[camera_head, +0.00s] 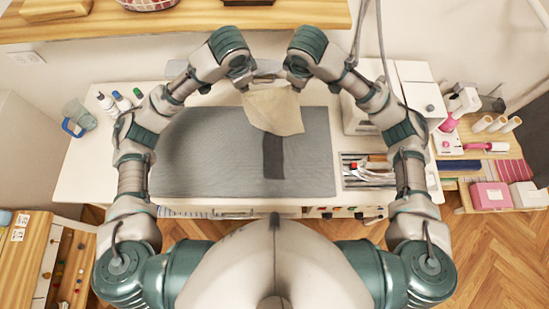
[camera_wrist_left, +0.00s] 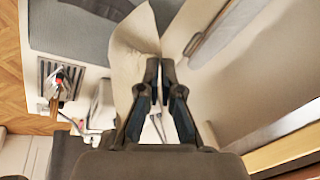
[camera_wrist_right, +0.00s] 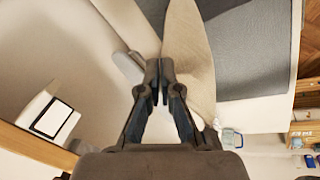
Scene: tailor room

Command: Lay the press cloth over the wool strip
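The cream press cloth (camera_head: 273,112) hangs by its far edge between my two grippers, over the far part of the grey mat (camera_head: 215,150). The dark wool strip (camera_head: 273,158) lies on the mat; its far end is hidden by the cloth. My left gripper (camera_head: 246,86) is shut on the cloth's left far corner; the cloth also shows in the left wrist view (camera_wrist_left: 134,50). My right gripper (camera_head: 298,84) is shut on the right far corner; the cloth also shows in the right wrist view (camera_wrist_right: 188,60).
A tray of tools (camera_head: 368,170) is set in the table right of the mat. Several small bottles (camera_head: 122,101) and a blue-handled jug (camera_head: 77,118) stand at the left. A wooden shelf (camera_head: 190,18) runs along the back wall.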

